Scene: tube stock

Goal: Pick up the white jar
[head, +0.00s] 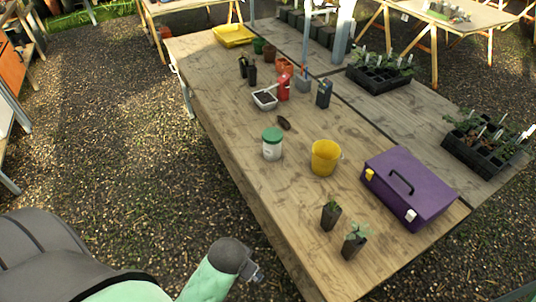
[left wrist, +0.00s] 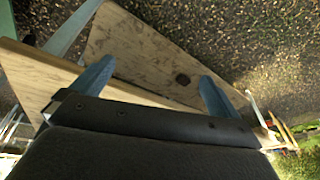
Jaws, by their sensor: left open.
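The white jar (head: 272,150) with a green lid stands upright on the wooden table (head: 225,95) in the head view, left of a yellow bucket. Nothing is touching it. My left gripper (left wrist: 155,85) shows in the left wrist view with its two grey-blue fingers spread wide and nothing between them. The jar cannot be made out in that view. In the head view a part of my arm is at the bottom, short of the table's near edge, and no gripper fingers can be made out there. My right gripper is not in view.
The yellow bucket (head: 325,158) and a purple toolbox (head: 410,187) stand right of the jar. Two potted seedlings (head: 331,214) are nearer. A small dark object (head: 284,123), a white tub (head: 265,100) and a red bottle (head: 284,87) are behind. Bare wood lies in front of the jar.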

